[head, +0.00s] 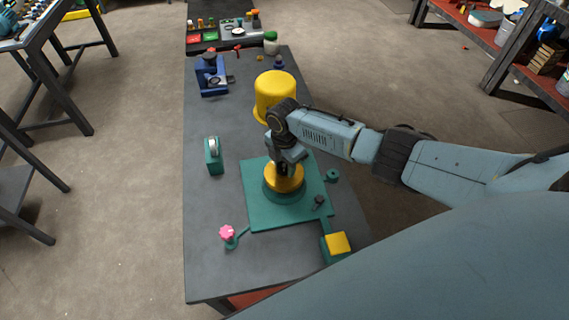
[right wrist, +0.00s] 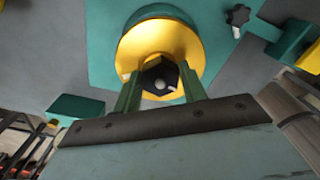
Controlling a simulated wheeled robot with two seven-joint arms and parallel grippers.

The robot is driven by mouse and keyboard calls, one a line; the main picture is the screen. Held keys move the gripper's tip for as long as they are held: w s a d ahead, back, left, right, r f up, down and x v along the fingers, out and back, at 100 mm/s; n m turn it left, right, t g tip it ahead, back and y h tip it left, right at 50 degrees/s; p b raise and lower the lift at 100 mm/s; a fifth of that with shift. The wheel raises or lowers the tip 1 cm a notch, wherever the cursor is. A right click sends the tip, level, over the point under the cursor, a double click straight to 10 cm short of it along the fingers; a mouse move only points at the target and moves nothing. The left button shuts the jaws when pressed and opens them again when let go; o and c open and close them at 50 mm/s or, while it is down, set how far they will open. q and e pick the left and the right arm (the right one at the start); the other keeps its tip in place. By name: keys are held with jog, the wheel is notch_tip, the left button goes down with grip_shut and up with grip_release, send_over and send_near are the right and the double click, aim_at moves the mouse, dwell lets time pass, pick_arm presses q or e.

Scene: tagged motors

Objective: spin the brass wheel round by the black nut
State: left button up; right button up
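The brass wheel (head: 288,185) is a yellow disc on a round green base, which sits on a green plate (head: 258,215) on the bench. In the right wrist view the wheel (right wrist: 165,35) fills the top middle, with the black nut (right wrist: 160,72) at its centre, six-sided with a pale round middle. My right gripper (right wrist: 160,78) has one green finger on each side of the nut, and both fingertips appear to press against it. In the head view my right gripper (head: 284,168) is over the wheel and mostly hides the nut. My left gripper is out of view.
A yellow dome (head: 275,90) stands behind my right gripper. A pink knob (head: 227,233), a yellow-topped block (head: 338,243) and a small black knob (head: 319,201) are near the wheel. A green gauge block (head: 213,155) stands to the left. The bench's front left is clear.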

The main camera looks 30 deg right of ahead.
jog(key=shift+c, duration=1)
jog(key=shift+s+r+m+p, duration=0.1)
jog(key=shift+m+p, duration=0.5)
jog(key=shift+m, duration=0.5)
jog(key=m+p, duration=0.2)
jog(key=m, duration=0.4)
jog(key=shift+a, duration=0.1)
jog(key=m+p, duration=0.1)
jog(key=m, duration=0.5)
jog(key=shift+m, duration=0.4)
jog(key=o, duration=1)
jog(key=shift+o, duration=0.2)
